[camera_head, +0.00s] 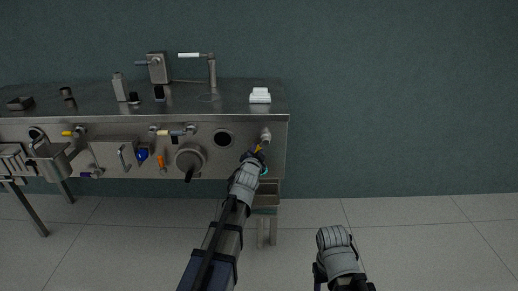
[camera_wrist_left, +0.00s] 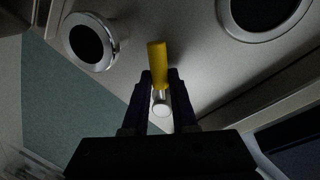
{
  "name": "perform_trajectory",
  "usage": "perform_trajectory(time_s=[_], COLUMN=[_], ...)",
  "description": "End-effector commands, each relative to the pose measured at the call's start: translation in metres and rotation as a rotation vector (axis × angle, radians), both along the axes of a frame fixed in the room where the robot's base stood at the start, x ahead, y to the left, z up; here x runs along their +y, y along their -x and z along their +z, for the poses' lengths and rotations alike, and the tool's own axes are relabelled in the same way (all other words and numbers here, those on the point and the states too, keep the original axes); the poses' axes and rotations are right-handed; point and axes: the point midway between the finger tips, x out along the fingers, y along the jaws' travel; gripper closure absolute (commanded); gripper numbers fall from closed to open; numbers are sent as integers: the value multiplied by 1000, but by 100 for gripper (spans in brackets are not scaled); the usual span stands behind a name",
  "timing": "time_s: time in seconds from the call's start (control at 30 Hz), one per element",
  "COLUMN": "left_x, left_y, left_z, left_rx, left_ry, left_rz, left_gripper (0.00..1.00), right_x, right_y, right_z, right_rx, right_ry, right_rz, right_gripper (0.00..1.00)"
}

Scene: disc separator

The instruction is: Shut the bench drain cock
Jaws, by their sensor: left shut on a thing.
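The drain cock (camera_head: 265,136) is a pale metal valve on the bench's front panel, near its right end. Its yellow lever (camera_head: 258,149) slants down and left from the body. In the left wrist view the yellow lever (camera_wrist_left: 158,65) stands between the dark fingers, with a pale round metal end below it. My left gripper (camera_head: 255,156) is shut on this lever; in the wrist view its fingers (camera_wrist_left: 161,88) lie on both sides of it. The fingertips are small and partly hidden in the head view. My right arm shows at the lower right, but its jaws cannot be made out.
The steel bench (camera_head: 230,95) stands against a green wall. A white stack (camera_head: 260,96) lies on top. Floor at right is clear.

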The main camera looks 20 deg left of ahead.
Motion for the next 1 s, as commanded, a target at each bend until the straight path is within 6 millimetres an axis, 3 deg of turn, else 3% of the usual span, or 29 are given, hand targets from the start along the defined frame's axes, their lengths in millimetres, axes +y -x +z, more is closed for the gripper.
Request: perform_trajectory(time_s=[0.6, 1.0], left_x=[9, 10], left_y=[3, 3], left_z=[23, 30], left_rx=[153, 209], left_ry=[-534, -733], left_rz=[0, 0], left_gripper=[100, 100], right_x=[-1, -1], right_y=[0, 0], right_z=[34, 43], right_rx=[0, 0], right_ry=[5, 7], right_rz=[-7, -9], right_gripper=[44, 44])
